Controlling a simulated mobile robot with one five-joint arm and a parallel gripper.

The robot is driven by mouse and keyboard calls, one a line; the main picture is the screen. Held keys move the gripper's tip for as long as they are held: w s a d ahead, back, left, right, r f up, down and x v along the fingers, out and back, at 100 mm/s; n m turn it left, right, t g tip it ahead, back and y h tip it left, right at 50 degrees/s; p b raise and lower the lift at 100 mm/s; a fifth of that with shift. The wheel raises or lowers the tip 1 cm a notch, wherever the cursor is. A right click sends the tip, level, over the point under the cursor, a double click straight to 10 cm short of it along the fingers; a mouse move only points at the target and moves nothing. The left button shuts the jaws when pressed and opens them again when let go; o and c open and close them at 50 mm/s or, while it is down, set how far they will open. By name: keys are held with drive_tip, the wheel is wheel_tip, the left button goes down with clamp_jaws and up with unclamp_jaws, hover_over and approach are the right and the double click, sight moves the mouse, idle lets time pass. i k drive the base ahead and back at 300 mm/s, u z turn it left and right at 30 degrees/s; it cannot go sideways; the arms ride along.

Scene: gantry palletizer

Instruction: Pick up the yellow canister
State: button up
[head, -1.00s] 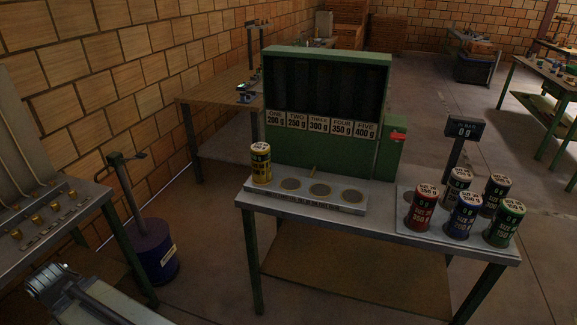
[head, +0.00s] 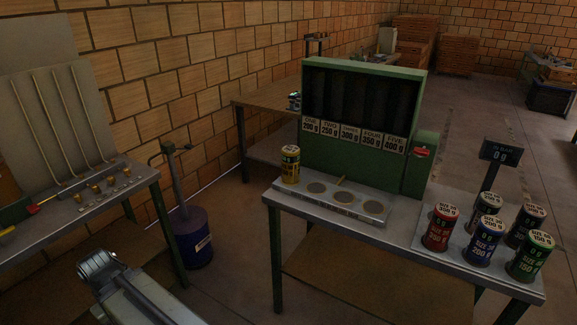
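The yellow canister (head: 290,165) stands upright at the left end of a low grey strip (head: 330,208) with round spots, on the table's left part. It is in front of the green cabinet's left edge. My arm shows at the lower left, well apart from the canister. Its end (head: 98,265) is near the picture's bottom, and I cannot make out the fingers or whether they are open.
Several red, blue, green and pale-topped canisters stand at the table's right, near a display (head: 500,152) reading 0 g. The green cabinet (head: 365,160) rises behind the strip. A blue drum (head: 192,238) stands on the floor between this table and the left bench (head: 75,220).

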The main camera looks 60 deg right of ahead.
sight(290, 154)
drive_tip(key=i, duration=0.9)
drive_tip(key=z, duration=0.05)
